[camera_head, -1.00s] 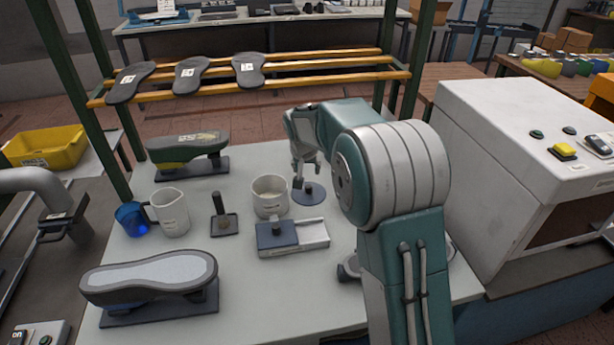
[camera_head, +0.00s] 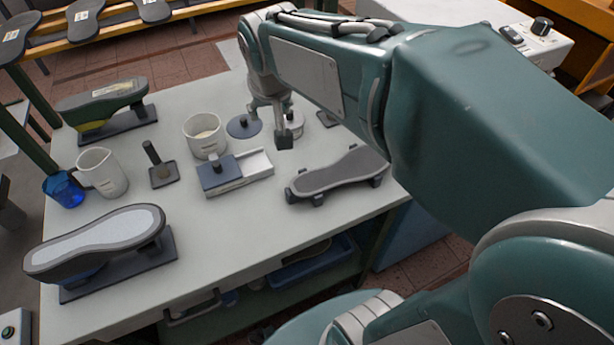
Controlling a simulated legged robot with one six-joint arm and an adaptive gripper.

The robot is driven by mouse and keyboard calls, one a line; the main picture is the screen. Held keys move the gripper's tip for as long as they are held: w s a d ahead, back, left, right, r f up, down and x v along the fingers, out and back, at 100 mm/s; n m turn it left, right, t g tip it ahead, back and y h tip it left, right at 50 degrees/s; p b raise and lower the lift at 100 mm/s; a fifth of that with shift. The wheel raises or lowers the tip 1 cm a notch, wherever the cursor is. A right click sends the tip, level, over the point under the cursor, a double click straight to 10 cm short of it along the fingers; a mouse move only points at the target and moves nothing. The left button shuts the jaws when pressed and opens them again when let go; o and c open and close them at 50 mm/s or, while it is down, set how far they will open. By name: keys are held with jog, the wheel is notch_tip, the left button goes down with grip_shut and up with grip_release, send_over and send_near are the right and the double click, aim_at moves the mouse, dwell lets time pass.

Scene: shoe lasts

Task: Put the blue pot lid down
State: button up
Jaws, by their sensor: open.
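The blue pot lid (camera_head: 240,130) is a flat, dark blue disc with a small knob. It lies flat on the light table behind the white pot's right side. My gripper (camera_head: 270,124) is open, with its dark fingertips low over the table at the lid's right. One finger comes down in front, right of the lid. The gripper and arm cover part of the area behind. I cannot tell whether a finger touches the lid's edge. The open white pot (camera_head: 205,137) stands left of the lid.
A blue-and-white box-like tool (camera_head: 234,173) and a dark sole-shaped piece (camera_head: 337,175) lie in front. A white jug (camera_head: 103,173), blue cup (camera_head: 64,190), stamp (camera_head: 159,166) and shoe lasts stand left. The table's front centre is clear.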

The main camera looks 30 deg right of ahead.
jog(key=s+f+n, duration=0.1)
jog(key=s+f, duration=0.1)
jog(key=s, duration=1.4)
jog(key=shift+f+n+t+y, duration=0.15)
jog(key=shift+n+t+y, duration=0.15)
